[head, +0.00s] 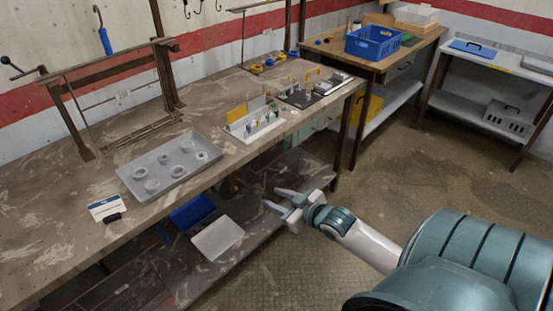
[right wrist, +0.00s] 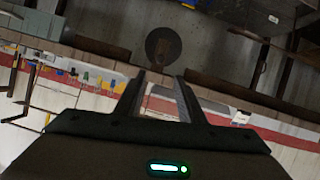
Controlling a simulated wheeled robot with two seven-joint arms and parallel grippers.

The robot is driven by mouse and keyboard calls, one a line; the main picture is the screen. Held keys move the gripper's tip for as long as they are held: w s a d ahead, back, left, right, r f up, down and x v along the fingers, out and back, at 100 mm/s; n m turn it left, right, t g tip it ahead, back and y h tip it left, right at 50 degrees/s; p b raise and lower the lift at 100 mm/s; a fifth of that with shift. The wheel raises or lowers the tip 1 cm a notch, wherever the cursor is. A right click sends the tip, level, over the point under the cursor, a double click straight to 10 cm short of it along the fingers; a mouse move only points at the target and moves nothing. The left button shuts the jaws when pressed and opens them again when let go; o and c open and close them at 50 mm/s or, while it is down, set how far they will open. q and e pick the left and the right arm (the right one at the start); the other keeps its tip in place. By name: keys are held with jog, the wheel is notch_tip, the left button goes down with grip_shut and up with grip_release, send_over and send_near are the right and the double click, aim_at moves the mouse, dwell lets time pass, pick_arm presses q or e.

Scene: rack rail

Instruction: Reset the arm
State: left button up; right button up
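My right gripper (head: 282,199) reaches in from the lower right of the head view and hangs in the air in front of the workbench (head: 60,210), lower than its top. Its two fingers are spread apart with nothing between them. In the right wrist view the right gripper (right wrist: 160,80) also shows its fingers apart and empty. My left gripper and left arm are not in the head view.
A grey tray (head: 128,178) with several round cups, a white rack (head: 262,133) and a dark board (head: 300,98) stand on the bench. A lower shelf holds a white bin (head: 217,238) and a blue bin (head: 192,212). The floor (head: 400,165) at right is clear.

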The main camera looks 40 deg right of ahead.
dwell(0.5)
jog(key=s+a+f+m+g+h, duration=0.1)
jog(key=s+f+g, duration=0.4)
jog(key=f, duration=1.2)
jog(key=s+f+m+g, duration=0.1)
jog(key=s+f, duration=0.8)
jog(key=f, duration=0.8)
jog(key=s+a+f+g, duration=0.2)
jog(key=s+a+f, duration=0.3)
jog(key=s, duration=0.6)
jog(key=s+a+f+n+g, duration=0.1)
jog(key=s+a+f+g, duration=0.1)
jog(key=s+a+f, duration=0.4)
jog(key=s+a+f+n+g, duration=0.1)
jog(key=s+a+f, duration=0.5)
jog(key=s, duration=0.9)
notch_tip(320, 180, down, 4)
jog(key=shift+s+r+g+y, duration=0.2)
jog(key=shift+s+g+y, duration=0.15)
jog(key=shift+g, duration=0.45)
jog(key=shift+w, duration=0.1)
